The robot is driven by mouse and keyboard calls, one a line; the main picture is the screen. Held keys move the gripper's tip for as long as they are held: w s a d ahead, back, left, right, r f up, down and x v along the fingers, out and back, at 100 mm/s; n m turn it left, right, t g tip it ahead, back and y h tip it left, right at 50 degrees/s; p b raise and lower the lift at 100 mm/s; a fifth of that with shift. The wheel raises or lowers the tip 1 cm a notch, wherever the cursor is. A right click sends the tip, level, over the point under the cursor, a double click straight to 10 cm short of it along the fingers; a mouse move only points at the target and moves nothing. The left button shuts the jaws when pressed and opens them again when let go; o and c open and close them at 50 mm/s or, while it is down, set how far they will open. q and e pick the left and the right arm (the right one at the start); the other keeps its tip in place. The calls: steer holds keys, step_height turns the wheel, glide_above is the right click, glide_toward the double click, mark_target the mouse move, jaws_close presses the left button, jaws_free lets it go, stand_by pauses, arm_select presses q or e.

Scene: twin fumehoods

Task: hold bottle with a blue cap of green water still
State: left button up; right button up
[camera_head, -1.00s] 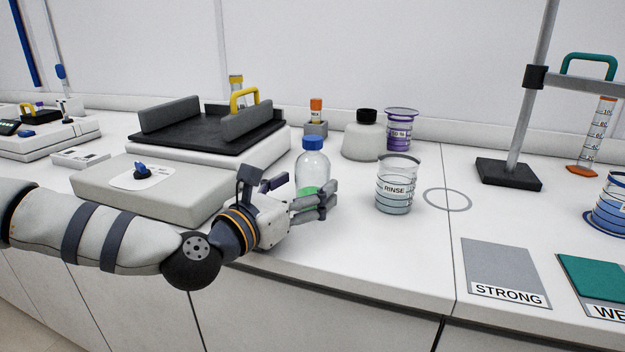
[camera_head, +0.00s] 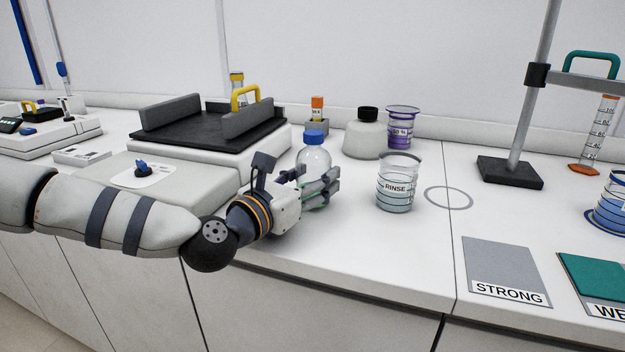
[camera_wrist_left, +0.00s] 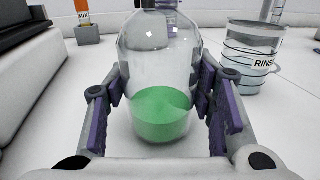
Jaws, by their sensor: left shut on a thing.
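The clear bottle (camera_head: 314,157) has a blue cap and stands upright on the white bench, left of the RINSE beaker. In the left wrist view the bottle (camera_wrist_left: 160,60) shows green water (camera_wrist_left: 162,114) in its lower part; its cap is out of that view. My left gripper (camera_head: 322,186) is shut on the bottle, with a finger on each side of its body. In the left wrist view the gripper's purple finger pads (camera_wrist_left: 160,100) flank the bottle. In the head view the fingers hide most of the green water. My right gripper is not in view.
The RINSE beaker (camera_head: 397,190) stands close to the right of the bottle. A shaker with a black platform (camera_head: 190,132) is at left. A grey-white flask (camera_head: 362,140) and a purple beaker (camera_head: 402,130) stand behind. A STRONG mat (camera_head: 503,266) lies front right.

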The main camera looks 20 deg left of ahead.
mark_target(306, 158)
arm_select(q)
steer(key=r, duration=0.2)
steer(key=s+r, duration=0.1)
steer(key=r, duration=0.1)
steer(key=shift+r+p, duration=0.25)
steer(key=shift+p, duration=0.15)
steer(key=s+r+p, duration=0.3)
steer(key=s+r, duration=0.5)
steer(key=s, duration=0.5)
steer(key=shift+p, duration=0.35)
steer(key=o, duration=0.6)
steer(key=shift+c, duration=0.2)
jaws_close()
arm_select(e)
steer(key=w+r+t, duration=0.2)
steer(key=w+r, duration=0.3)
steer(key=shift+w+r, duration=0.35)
